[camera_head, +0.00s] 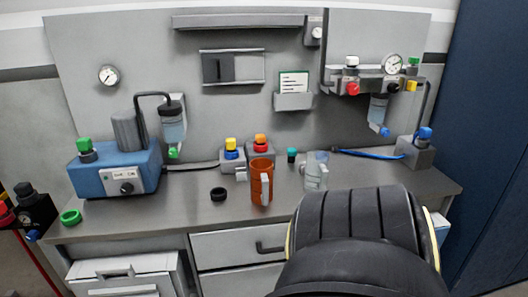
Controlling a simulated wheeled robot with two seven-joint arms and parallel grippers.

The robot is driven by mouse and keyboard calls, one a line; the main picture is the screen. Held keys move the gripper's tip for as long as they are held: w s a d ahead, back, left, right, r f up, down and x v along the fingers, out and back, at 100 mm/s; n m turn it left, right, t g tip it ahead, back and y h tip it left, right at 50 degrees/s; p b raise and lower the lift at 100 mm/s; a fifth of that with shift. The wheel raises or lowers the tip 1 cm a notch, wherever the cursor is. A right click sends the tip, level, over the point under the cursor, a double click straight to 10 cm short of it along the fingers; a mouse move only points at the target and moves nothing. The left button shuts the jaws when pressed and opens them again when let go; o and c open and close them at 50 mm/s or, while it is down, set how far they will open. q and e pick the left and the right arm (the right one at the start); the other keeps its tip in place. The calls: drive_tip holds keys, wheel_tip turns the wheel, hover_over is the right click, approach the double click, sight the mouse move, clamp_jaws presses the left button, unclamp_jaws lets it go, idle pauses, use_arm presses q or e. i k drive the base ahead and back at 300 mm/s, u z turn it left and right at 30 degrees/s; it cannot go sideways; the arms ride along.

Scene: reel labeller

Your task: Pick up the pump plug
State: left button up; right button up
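A blue pump (118,168) stands at the left of the grey bench, with a grey cylinder and a front panel with a black knob. A green-topped plug with a dark lower part (85,149) sits upright on the pump's left top; I cannot tell for certain that it is the pump plug. A small teal-topped black piece (292,156) stands near the back wall. A green ring (70,217) lies at the bench's front left, and a black ring (218,194) lies near the middle. Neither gripper is in view.
An orange mug (261,184) and a clear jug (315,172) stand mid-bench, before yellow- and orange-topped blocks (233,156). A large dark rounded part, apparently mine, hides the bench's front right. Bare bench top (165,208) shows at front left.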

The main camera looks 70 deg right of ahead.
sight(230, 143)
drive_tip(key=k, duration=0.1)
drive_tip(key=z, duration=1.3)
